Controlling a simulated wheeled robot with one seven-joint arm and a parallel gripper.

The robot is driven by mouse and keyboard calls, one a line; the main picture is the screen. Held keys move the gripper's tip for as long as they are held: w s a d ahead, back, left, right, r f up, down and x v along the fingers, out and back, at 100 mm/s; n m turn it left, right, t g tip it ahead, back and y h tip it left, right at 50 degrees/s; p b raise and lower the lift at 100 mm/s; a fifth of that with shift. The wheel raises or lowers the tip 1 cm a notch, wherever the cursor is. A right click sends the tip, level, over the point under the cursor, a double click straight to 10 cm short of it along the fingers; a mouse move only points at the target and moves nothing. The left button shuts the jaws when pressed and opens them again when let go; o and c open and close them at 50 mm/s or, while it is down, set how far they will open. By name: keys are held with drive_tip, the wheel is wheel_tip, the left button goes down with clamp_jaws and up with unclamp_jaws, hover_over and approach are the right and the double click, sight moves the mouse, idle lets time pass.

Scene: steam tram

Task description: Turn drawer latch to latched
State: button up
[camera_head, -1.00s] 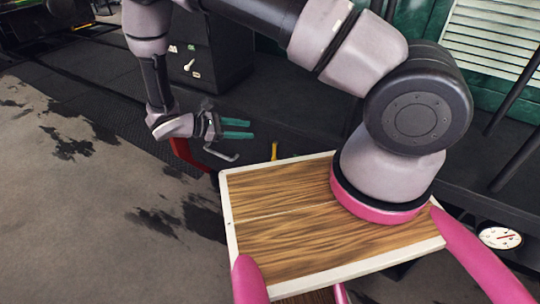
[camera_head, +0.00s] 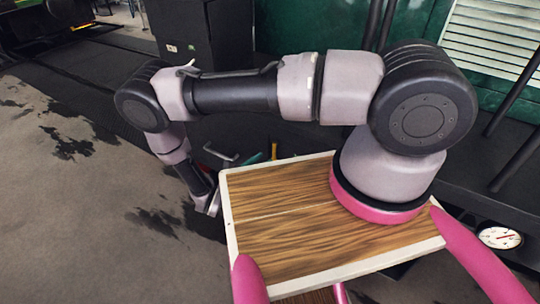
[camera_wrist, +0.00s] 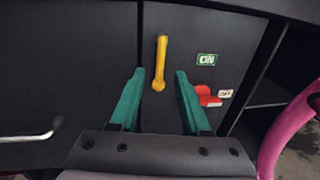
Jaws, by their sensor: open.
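My gripper (camera_wrist: 160,73) is open, with its two teal fingers pointing at a dark panel in the wrist view. A yellow lever (camera_wrist: 160,62) stands nearly upright on the panel, between the fingers in the picture, with its rounder end low. I see no contact. I cannot tell for sure whether this lever is the drawer latch. A red lever (camera_wrist: 207,96) sits to the right, below a green "ON" label (camera_wrist: 207,60). In the head view the yellow lever (camera_head: 274,150) shows small behind the wooden board, and a teal fingertip (camera_head: 254,158) shows beside it.
A chrome bar handle (camera_wrist: 28,136) is on the panel at left. A dark cabinet (camera_head: 205,38) stands at the back. A wooden board with pale edges (camera_head: 270,235) lies in front, a gauge (camera_head: 499,237) at right. Stained floor (camera_head: 60,220) at left is clear.

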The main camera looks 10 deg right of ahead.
sight(274, 152)
drive_tip(key=shift+x, duration=2.3)
drive_tip(key=shift+c, duration=0.4)
clamp_jaws()
